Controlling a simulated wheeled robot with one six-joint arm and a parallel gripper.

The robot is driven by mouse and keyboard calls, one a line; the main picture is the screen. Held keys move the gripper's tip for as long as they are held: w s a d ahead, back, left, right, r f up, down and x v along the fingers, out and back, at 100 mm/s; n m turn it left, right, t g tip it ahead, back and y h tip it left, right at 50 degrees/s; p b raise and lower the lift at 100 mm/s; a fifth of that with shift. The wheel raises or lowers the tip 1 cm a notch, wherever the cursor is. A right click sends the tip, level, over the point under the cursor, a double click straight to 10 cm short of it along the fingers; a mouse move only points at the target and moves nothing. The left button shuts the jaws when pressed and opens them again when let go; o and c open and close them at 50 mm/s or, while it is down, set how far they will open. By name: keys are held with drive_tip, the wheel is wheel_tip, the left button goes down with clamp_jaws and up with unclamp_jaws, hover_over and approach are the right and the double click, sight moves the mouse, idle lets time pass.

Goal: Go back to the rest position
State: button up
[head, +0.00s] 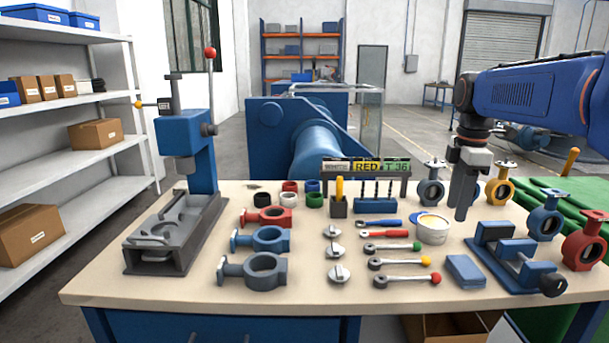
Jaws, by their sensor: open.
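My gripper (464,210) hangs from my blue arm at the right of the workbench, pointing down, with no part seen between its fingers. It is just right of an open can (432,230); I cannot tell whether its tips touch the bench. Red (266,217), blue (261,240) and grey (253,271) valve bodies lie on the bench. Several coloured rings (289,199), metal discs (338,274) and levers with coloured knobs (402,263) lie near the middle. Assembled valves stand at the right, including a grey one (430,190) and a yellow one (499,191).
A blue press (187,140) stands at the bench's left. A blue vise (515,256) and a blue block (465,270) are at the right front. A sign (366,167) stands over a tool rack (375,206). Blue (545,220) and red (585,240) valves are at the right edge.

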drive_tip(key=s+a+f+m, duration=0.1)
drive_tip(key=s+f+m, duration=0.1)
drive_tip(key=s, duration=0.3)
drive_tip(key=s+a+f+m+t, duration=0.1)
drive_tip(key=s+a+f+m, duration=0.1)
drive_tip(key=s, duration=0.3)
drive_tip(key=s+a+f+m+t, duration=0.1)
drive_tip(key=s+a+f+m, duration=0.1)
drive_tip(key=s+m, duration=0.2)
drive_tip(key=shift+s+f, duration=0.4)
drive_tip(key=shift+s, duration=0.1)
drive_tip(key=s+a+f+m+t, duration=0.2)
drive_tip(key=s+f+m, duration=0.6)
drive_tip(key=s+f, duration=0.2)
drive_tip(key=shift+s+a+f, duration=0.2)
drive_tip(key=shift+s+f, duration=0.15)
drive_tip(key=shift+s, duration=0.15)
